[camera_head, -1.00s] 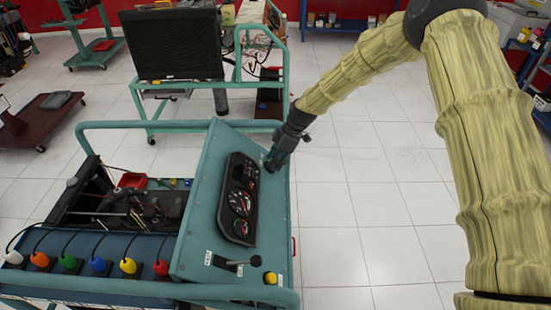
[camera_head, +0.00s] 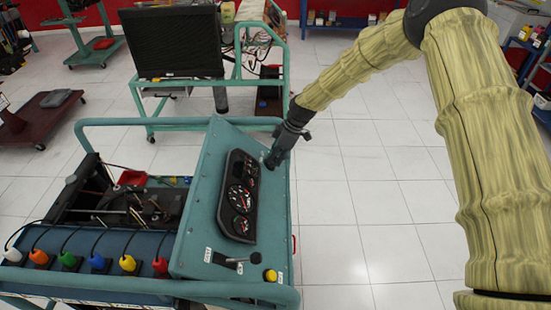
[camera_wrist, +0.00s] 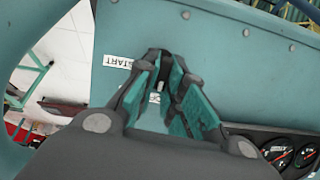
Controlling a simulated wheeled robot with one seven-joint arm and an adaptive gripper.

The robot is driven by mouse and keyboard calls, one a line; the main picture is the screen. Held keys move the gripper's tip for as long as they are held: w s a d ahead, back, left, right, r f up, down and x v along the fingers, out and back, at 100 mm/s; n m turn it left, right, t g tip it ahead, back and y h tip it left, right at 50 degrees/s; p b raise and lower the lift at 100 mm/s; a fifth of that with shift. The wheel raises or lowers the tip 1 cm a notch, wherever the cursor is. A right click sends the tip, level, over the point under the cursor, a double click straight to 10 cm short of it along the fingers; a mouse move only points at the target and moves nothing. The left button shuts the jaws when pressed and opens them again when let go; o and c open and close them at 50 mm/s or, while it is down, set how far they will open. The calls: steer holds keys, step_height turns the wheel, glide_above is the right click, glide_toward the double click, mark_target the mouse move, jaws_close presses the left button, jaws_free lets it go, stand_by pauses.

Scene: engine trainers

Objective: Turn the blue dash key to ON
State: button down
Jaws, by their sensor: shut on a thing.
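The teal dash panel (camera_head: 205,225) of the engine trainer carries a black gauge cluster (camera_head: 240,195). My gripper (camera_head: 271,163) is at the panel's upper right edge, beside the cluster. In the wrist view my gripper (camera_wrist: 165,72) points at the panel face, with its teal-padded fingers closed in around the key spot. The blue dash key is mostly hidden between the fingertips; its colour and angle cannot be told. A white START label (camera_wrist: 118,62) is left of the fingertips. A second label is partly covered by a finger.
A lever (camera_head: 240,261) and a yellow knob (camera_head: 270,275) sit low on the panel. Several coloured plugs (camera_head: 97,262) line the trainer's front. A teal tube frame (camera_head: 150,122) surrounds it. A second cart with a black radiator (camera_head: 172,45) stands behind. The floor at right is clear.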

steer(key=m+b, duration=0.1)
steer(key=m+g+b, duration=0.1)
steer(key=m, duration=0.1)
steer(key=shift+w+f, duration=0.1)
steer(key=shift+w, duration=0.15)
steer(key=shift+w+d+m+g+y+b, duration=0.1)
steer(key=shift+m+g+y+b, duration=0.3)
steer(key=shift+m, duration=0.6)
steer(key=shift+m+g+b, duration=0.2)
steer(key=shift+m+b, duration=0.35)
steer(key=shift+m, duration=0.45)
steer(key=c, duration=1.5)
jaws_free()
steer(key=v, duration=1.2)
steer(key=shift+w, duration=0.1)
